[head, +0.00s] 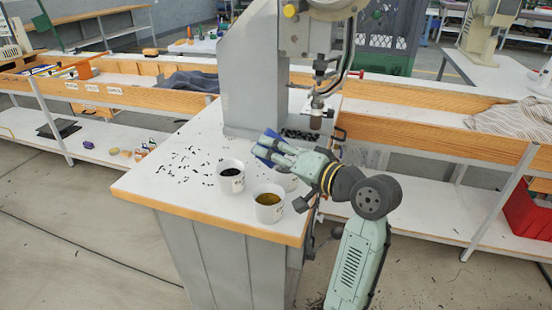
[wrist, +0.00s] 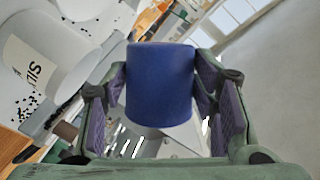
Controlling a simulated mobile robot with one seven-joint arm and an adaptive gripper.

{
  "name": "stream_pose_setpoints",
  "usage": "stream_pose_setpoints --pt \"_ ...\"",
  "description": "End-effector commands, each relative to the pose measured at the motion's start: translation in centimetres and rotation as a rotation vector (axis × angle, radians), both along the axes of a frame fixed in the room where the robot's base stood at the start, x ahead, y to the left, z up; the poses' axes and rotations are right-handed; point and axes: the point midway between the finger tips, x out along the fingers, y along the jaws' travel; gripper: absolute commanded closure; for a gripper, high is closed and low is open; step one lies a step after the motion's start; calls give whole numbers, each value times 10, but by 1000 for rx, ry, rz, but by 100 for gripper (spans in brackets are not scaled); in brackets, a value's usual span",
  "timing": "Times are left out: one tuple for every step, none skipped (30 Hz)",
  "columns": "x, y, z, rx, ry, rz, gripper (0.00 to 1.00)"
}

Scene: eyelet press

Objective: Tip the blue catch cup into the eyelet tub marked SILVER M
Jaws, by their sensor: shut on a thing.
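My gripper (head: 268,147) is shut on the blue catch cup (wrist: 160,85), with a purple pad on each side of it in the wrist view. In the head view only bits of blue show at the fingertips, above the press table. The cup's inside is hidden and I cannot tell its exact tilt. A white tub (wrist: 62,60) with a label beginning "SIL" is at the upper left of the wrist view, apart from the cup; the rest of its label is hidden. In the head view a white tub (head: 286,182) is partly hidden beneath my gripper.
A tub with black contents (head: 231,178) and a tub with gold contents (head: 269,207) stand near the front of the white press table (head: 150,182). Dark eyelets lie scattered to their left. The grey press (head: 252,80) rises just behind my gripper.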

Motion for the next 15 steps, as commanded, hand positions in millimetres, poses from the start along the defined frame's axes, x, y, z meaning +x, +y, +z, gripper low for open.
stream_pose_setpoints --pt "0 0 -9 -38 -31 -2 74" --pt "0 0 -10 -60 -46 -2 74" --pt "-1 1 -11 -90 -67 -2 74" --pt "-1 1 -12 -111 -83 -1 74" --pt "-1 1 -14 -135 -100 -1 74" --pt "-2 2 -15 -164 -121 -2 74" --pt "-2 2 -16 -187 -138 -2 74" --pt "-2 2 -17 -215 -158 -2 74" --pt "-1 1 -19 -264 -195 -2 74" --pt "0 0 -20 -301 -222 -1 74" --pt "0 0 -22 -335 -246 -1 74" --pt "1 -1 -23 -381 -280 -1 74" --pt "1 -2 -24 -414 -304 -1 74" --pt "2 -3 -25 -447 -328 -2 74" --pt "3 -4 -26 -489 -359 -2 74"
